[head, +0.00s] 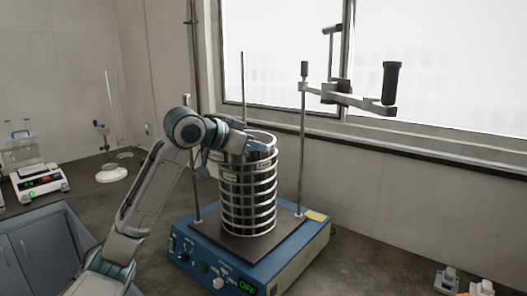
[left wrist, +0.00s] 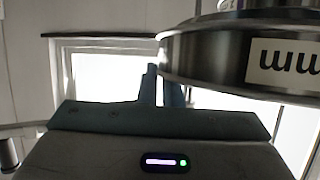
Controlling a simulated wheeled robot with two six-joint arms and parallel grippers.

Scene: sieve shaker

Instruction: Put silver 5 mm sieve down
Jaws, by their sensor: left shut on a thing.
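The silver sieve (head: 272,153) is the top ring of a round stack of silver sieves (head: 250,200) on the blue shaker (head: 250,258). My left gripper (head: 258,144) reaches in from the left at the stack's top and is shut on this sieve's wall. In the left wrist view the sieve (left wrist: 215,62) is large at the upper right, with a pale label partly in view that shows "mm" upside down; the number is cut off. The gripper's fingers (left wrist: 163,88) meet the sieve's left edge. I cannot tell whether the sieve rests fully on the ring below.
Two upright rods stand beside the stack, the right one (head: 302,150) with a clamp bar and black knob (head: 390,85) above right. A balance (head: 38,182) sits at far left. Small items (head: 447,280) lie at front right. The shaker's display reads OFF.

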